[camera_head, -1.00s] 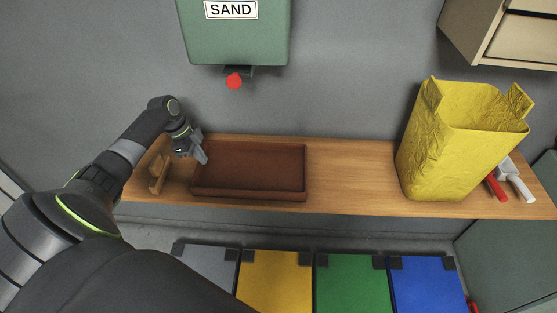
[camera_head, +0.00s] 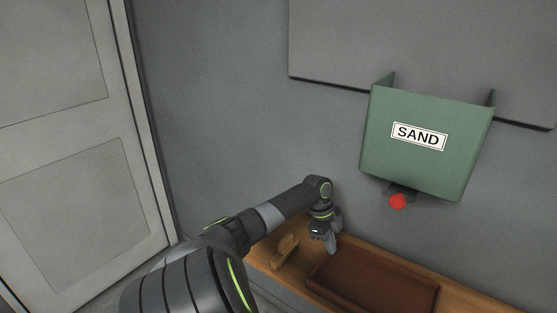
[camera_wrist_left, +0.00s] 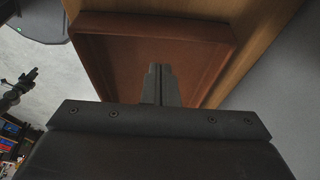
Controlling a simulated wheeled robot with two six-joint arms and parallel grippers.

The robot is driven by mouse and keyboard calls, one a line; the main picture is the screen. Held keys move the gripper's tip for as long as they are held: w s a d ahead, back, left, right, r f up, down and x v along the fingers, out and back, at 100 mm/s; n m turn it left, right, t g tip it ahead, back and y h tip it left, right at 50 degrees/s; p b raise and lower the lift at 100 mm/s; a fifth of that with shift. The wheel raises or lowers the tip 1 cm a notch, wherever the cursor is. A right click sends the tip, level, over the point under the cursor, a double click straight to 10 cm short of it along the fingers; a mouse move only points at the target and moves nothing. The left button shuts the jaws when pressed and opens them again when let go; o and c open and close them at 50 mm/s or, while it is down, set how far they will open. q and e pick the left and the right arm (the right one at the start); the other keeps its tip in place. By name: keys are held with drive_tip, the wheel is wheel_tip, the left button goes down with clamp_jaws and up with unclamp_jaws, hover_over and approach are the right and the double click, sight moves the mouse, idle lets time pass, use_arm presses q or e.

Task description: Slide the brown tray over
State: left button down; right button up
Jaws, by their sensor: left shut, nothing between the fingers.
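The brown tray (camera_head: 385,284) lies on the wooden shelf, cut off by the bottom edge of the head view. It also shows in the left wrist view (camera_wrist_left: 110,55), where its rim and inner floor fill the middle. My left gripper (camera_head: 331,245) points down at the tray's left end. In the left wrist view its fingers (camera_wrist_left: 158,72) are closed together with nothing between them and overlap the tray's interior. Whether the fingertips touch the tray wall I cannot tell.
The wooden shelf (camera_head: 262,258) runs along the grey wall, with a small wooden piece (camera_head: 285,249) left of the tray. A green SAND hopper (camera_head: 425,150) with a red knob (camera_head: 397,201) hangs above the tray. A pale panelled door (camera_head: 70,140) stands at left.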

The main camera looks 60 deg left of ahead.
use_arm(q)
drive_tip(key=s+a+b, duration=0.3)
drive_tip(key=s+a, duration=0.1)
drive_tip(key=a, duration=0.5)
drive_tip(key=s+a+r+b, duration=0.1)
drive_tip(key=s+a+b, duration=0.2)
drive_tip(key=a, duration=0.6)
drive_tip(key=shift+s+a+r+b, duration=0.25)
drive_tip(key=shift+s+a+b, duration=0.1)
drive_tip(key=shift+s, duration=0.7)
